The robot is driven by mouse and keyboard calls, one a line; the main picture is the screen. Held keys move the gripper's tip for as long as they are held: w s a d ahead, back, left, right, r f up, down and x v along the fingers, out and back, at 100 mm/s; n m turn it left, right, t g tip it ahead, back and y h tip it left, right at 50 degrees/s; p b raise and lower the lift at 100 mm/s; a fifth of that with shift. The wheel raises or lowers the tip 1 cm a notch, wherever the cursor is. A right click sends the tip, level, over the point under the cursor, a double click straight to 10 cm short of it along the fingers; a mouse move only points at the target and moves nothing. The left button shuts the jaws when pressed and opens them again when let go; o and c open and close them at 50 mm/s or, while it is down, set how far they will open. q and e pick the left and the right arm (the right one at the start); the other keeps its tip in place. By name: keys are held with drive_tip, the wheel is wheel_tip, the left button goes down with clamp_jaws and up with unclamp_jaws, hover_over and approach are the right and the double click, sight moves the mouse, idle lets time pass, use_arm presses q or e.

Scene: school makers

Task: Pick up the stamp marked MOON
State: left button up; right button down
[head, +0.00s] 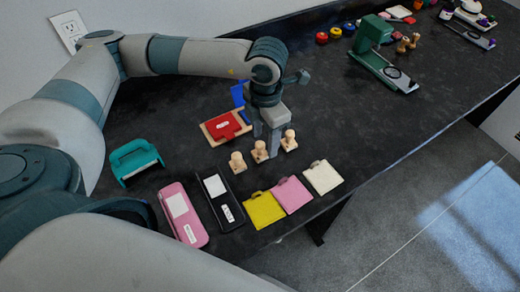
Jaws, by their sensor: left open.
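Three small wooden stamps stand in a row on the dark table: a left stamp (237,162), a middle stamp (260,152) and a right stamp (289,140). Each has a knob handle. No marking on them is readable, so I cannot tell which one says MOON. My left gripper (268,145) points down at the row, open, with its fingers close to the middle and right stamps. I cannot tell whether a finger touches one. My right gripper is not in view.
Yellow (263,210), pink (292,194) and cream (323,177) cards lie at the table's front edge. A red pad (222,127) lies behind the stamps. A black case (219,202), a pink case (183,215) and a teal punch (135,160) are left. The table's middle right is clear.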

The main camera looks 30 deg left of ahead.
sight(264, 151)
use_arm(q)
wheel_tip(264, 151, down, 3)
drive_tip(key=shift+s+f+p, duration=0.1)
drive_tip(key=shift+p, duration=0.4)
drive_tip(key=shift+f, duration=0.35)
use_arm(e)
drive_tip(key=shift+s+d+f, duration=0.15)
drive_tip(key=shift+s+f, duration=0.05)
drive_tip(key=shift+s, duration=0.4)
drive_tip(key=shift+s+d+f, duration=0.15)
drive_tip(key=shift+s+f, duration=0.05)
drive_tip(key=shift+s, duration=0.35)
use_arm(q)
drive_tip(key=c, duration=1.2)
drive_tip(key=shift+o, duration=0.2)
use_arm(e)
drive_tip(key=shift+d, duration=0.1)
use_arm(q)
drive_tip(key=shift+r, duration=0.15)
